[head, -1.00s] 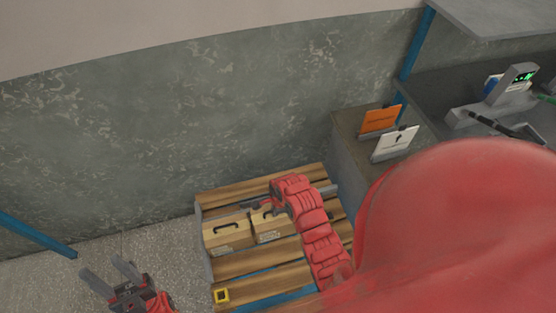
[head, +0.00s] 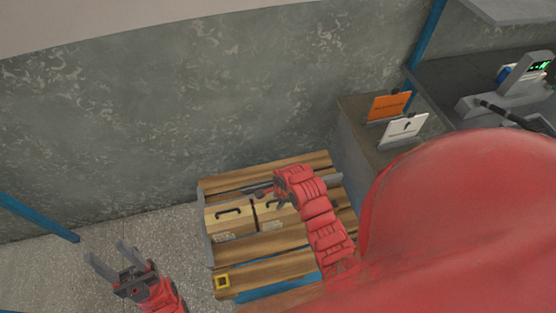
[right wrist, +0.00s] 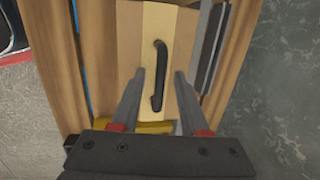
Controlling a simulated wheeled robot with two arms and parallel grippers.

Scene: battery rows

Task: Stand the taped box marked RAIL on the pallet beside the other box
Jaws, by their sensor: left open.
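Two tan boxes with black handles are side by side on the wooden pallet (head: 250,262). The left box (head: 232,222) is in plain view; the right box (head: 270,217) is partly hidden by my right arm. I cannot read RAIL on either. My right gripper (head: 264,195) is over the boxes. In the right wrist view its fingers (right wrist: 158,92) are apart, with a black handle (right wrist: 158,75) on a taped box (right wrist: 150,25) showing between them; I see no grip on it. My left gripper (head: 112,252) is open and empty, left of the pallet.
A grey wall stands behind the pallet. A cabinet with an orange card (head: 389,106) and a white card (head: 405,129) stands right of it. Floor is clear at left.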

